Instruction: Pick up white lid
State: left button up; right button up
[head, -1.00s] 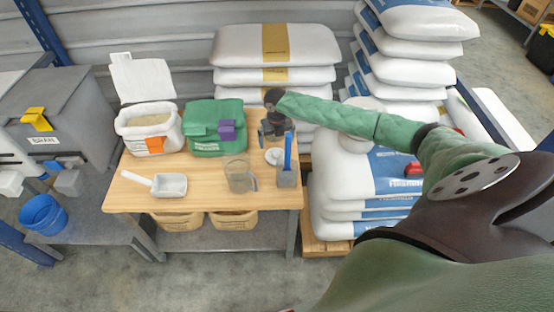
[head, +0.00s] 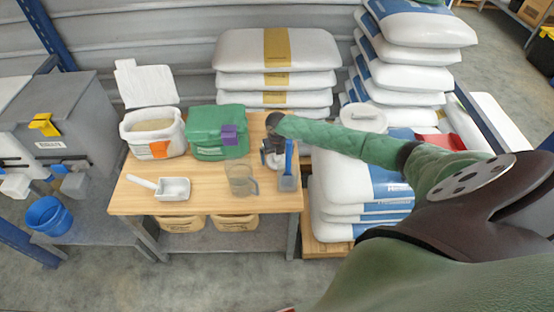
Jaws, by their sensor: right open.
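My left gripper is out of view.
A clear jug (head: 241,181) and a bin with a blue-handled tool (head: 289,178) stand close to the gripper. A white scoop (head: 174,188), a green bag (head: 217,133) and an open white tub (head: 153,135) are further left. Stacked sacks (head: 362,175) stand right of the table.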

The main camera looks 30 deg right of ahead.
jog(key=shift+f, duration=0.15)
jog(key=c, duration=0.9)
jog(key=shift+o, duration=0.2)
